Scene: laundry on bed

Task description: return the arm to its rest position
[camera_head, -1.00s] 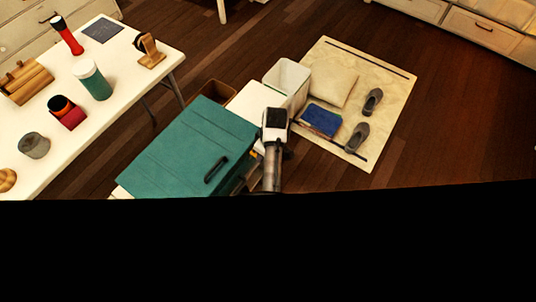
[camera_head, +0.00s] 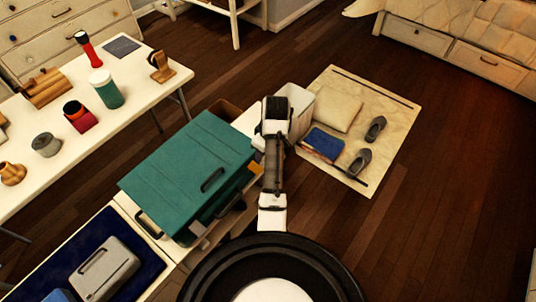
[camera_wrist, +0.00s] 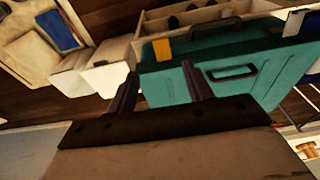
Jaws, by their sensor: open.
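My arm (camera_head: 273,160) reaches up the middle of the head view, beside the right side of a teal case (camera_head: 190,165). Its far end hides part of a white bin (camera_head: 297,100). My gripper's fingers cannot be made out in the head view. In the wrist view my gripper (camera_wrist: 160,85) shows two dark fingers spread apart, with nothing between them. The teal case (camera_wrist: 270,72) fills the right of that view behind the fingers, with its black handle showing. Whether the fingers are clear of the case by much cannot be told.
A white table (camera_head: 135,108) with cups, a flashlight and other items stands at left. A grey case (camera_head: 105,270) lies on a dark blue surface at lower left. A mat (camera_head: 385,135) with a cushion, blue cloth and shoes lies at right. Dark floor is clear at lower right.

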